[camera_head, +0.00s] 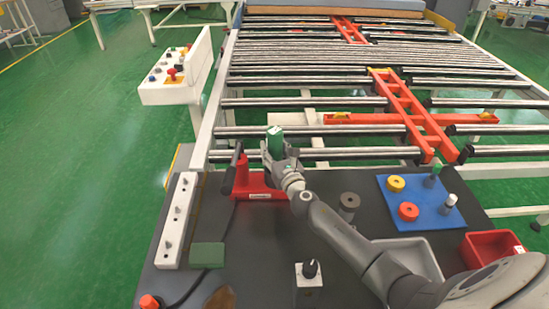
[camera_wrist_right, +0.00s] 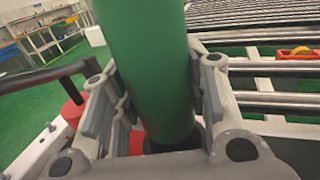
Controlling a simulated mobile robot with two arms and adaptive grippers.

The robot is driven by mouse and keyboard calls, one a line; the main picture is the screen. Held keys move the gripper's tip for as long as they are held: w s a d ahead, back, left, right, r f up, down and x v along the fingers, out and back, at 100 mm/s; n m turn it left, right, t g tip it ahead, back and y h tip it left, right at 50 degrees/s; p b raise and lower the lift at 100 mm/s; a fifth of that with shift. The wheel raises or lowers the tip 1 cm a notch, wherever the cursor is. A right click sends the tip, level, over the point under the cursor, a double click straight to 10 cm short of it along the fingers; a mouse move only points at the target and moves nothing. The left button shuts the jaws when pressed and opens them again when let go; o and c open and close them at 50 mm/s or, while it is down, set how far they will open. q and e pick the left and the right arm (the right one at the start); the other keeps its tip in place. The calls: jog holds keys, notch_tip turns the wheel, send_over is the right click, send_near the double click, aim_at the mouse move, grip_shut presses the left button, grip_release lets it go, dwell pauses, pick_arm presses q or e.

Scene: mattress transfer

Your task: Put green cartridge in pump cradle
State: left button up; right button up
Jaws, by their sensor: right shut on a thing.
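The green cartridge (camera_head: 274,141) is upright in my right gripper (camera_head: 281,158), over the far edge of the dark worktop. In the right wrist view the cartridge (camera_wrist_right: 150,70) stands between the two finger pads, which press on it from both sides. The red pump cradle (camera_head: 254,186) with a black lever is on the worktop, just left of and below the gripper. Part of the red body (camera_wrist_right: 73,112) shows left of the fingers. The cartridge's lower end is near a dark part, and I cannot tell whether they touch. My left gripper is not in view.
A blue board (camera_head: 421,203) with red and yellow rings and pegs lies to the right. A grey tray (camera_head: 412,252) and a red bin (camera_head: 488,247) stand nearer. A grey cylinder (camera_head: 348,203) stands beside my right arm. The roller conveyor (camera_head: 300,103) lies beyond.

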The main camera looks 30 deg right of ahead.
aim_at(274, 157)
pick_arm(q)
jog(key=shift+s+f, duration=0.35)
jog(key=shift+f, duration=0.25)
pick_arm(e)
jog(key=shift+f, duration=0.95)
pick_arm(q)
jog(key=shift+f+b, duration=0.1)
jog(key=shift+b, duration=0.25)
pick_arm(e)
jog(key=shift+f, duration=0.1)
jog(key=shift+d+f+b, duration=0.1)
jog(key=shift+f+b, duration=0.4)
jog(key=shift+b, duration=0.05)
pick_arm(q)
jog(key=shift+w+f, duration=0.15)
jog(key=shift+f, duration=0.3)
pick_arm(e)
jog(key=o, duration=1.2)
jog(key=shift+c, duration=0.2)
jog(key=shift+r+p, duration=0.45)
jog(key=shift+p, duration=0.05)
jog(key=shift+r+p, duration=0.4)
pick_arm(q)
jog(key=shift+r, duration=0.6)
pick_arm(e)
jog(key=s+a, duration=0.1)
jog(key=s, duration=0.6)
jog(key=shift+s+f, duration=0.2)
jog(key=shift+s, duration=0.1)
